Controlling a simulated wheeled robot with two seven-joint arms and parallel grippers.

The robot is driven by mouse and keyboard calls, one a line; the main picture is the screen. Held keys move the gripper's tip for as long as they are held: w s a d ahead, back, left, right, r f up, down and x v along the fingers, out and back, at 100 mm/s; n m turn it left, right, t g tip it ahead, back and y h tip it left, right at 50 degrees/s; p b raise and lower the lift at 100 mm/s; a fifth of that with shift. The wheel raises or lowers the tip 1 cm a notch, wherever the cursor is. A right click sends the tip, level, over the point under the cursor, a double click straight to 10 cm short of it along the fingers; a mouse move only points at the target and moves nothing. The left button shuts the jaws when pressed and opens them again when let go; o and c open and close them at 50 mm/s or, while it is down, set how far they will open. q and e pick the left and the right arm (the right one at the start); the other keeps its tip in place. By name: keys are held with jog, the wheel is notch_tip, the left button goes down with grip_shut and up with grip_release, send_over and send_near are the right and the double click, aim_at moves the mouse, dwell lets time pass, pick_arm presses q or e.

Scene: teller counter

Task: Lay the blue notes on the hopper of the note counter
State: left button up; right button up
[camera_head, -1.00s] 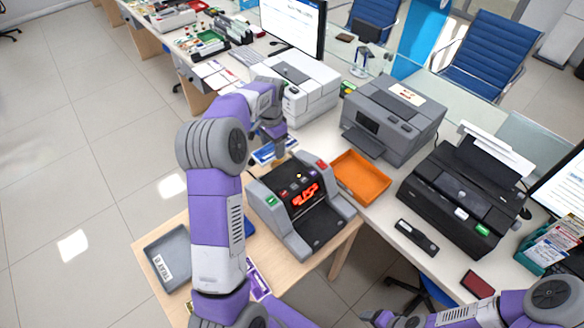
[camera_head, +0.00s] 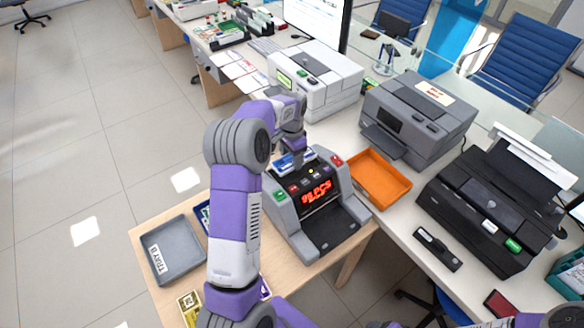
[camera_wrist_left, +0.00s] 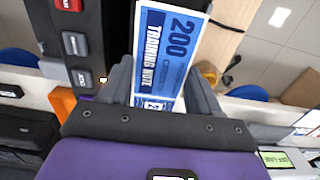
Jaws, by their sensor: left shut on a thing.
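The blue notes (camera_head: 296,161) are a small bundle marked 200 and "training note". They also show large in the left wrist view (camera_wrist_left: 167,45), between the two fingers. My left gripper (camera_head: 291,148) is shut on them and holds them at the back top of the note counter (camera_head: 335,228), behind its buttons and red display. I cannot tell whether the notes touch the hopper, which the notes and gripper partly hide. The counter's dark button panel (camera_wrist_left: 75,45) is beside the notes in the wrist view. My right gripper is not in view.
An orange tray (camera_head: 407,190) stands right of the counter, with a grey printer (camera_head: 440,105) behind it. A grey tray (camera_head: 196,271) lies on the wooden table at left. Yellow notes (camera_head: 188,308) lie near its front edge. A white machine (camera_head: 343,70) stands behind my gripper.

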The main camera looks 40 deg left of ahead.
aim_at(292, 173)
pick_arm(q)
notch_tip(292, 173, down, 5)
jog(key=shift+b, duration=0.35)
jog(key=shift+r, duration=0.1)
jog(key=o, duration=0.6)
jog(key=shift+f, duration=0.2)
jog(key=o, duration=0.4)
jog(key=shift+o, duration=0.2)
